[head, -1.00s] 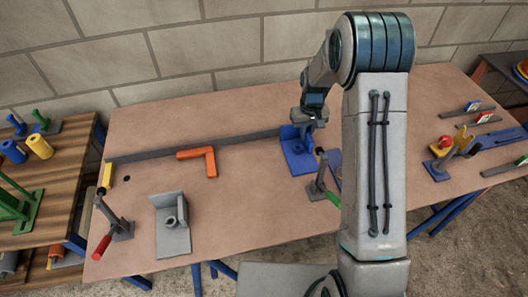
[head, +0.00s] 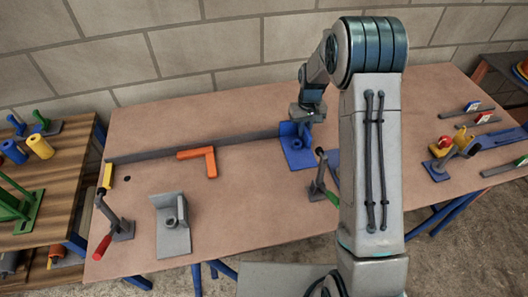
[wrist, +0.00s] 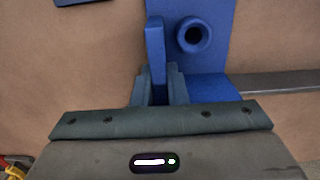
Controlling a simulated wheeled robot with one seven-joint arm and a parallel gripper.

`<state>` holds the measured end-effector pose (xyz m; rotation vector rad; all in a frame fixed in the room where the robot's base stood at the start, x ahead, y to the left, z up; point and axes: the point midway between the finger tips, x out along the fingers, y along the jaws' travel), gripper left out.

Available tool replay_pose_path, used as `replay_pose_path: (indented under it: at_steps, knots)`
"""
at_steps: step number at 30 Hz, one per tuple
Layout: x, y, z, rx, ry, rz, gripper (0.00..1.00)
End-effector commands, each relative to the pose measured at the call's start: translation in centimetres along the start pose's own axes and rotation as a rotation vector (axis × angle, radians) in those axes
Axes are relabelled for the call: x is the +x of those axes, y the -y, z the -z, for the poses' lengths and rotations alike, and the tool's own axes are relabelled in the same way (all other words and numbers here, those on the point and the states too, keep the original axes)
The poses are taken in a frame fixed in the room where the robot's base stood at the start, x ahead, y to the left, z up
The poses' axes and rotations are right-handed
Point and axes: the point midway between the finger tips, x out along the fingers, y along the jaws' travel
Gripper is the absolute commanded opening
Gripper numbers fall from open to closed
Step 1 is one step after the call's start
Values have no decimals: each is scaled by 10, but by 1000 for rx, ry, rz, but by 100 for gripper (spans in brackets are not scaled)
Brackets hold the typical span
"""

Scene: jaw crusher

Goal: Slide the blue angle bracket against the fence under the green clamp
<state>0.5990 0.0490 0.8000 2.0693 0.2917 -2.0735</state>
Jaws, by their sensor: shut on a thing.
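The blue angle bracket (head: 299,155) stands on the table at the right end of the fence (head: 225,144), a long dark grey bar. My gripper (wrist: 160,88) is shut on the bracket's thin upright plate; the bracket (wrist: 214,62) with its round boss fills the upper middle of the wrist view. In the head view my gripper (head: 307,118) is at the bracket's top, partly hiding it. In the wrist view the fence (wrist: 278,82) runs right from the bracket. The green clamp (head: 322,178), with a dark post and green handle, stands just in front and right of the bracket, partly behind my arm.
An orange square (head: 203,158) lies against the fence. A grey angle bracket (head: 173,225) and a red-handled clamp (head: 115,225) stand at front left. A yellow block (head: 107,174) is at the fence's left end. Gauges and a yellow-red device (head: 445,150) lie at right.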

Motion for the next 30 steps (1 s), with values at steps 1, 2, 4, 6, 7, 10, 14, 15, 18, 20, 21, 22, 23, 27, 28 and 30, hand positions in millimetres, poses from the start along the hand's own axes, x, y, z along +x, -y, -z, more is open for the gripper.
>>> replay_pose_path:
  at_steps: [1,2,4,6,7,10,14,15,18,20,21,22,23,27,28,30]
  knots:
    - [-1,0,1,0,-3,0,0]
    - [-1,0,1,0,-3,0,0]
    - [-1,0,1,0,-4,0,0]
    - [-1,0,1,0,-4,0,0]
    - [-1,0,1,0,-4,0,0]
    - [-1,0,1,0,-5,0,26]
    - [-1,0,1,0,-4,0,38]
    - [-1,0,1,0,-3,0,38]
    - [0,0,0,0,-1,0,38]
    - [0,0,0,0,-1,0,38]
    - [-1,0,0,0,-2,0,38]
    - [-2,0,0,0,-2,0,38]
    - [-4,0,0,0,-2,0,38]
    - [-14,0,0,0,-2,0,38]
    - [-17,0,0,0,-2,0,38]
    - [-23,0,1,0,-3,0,38]
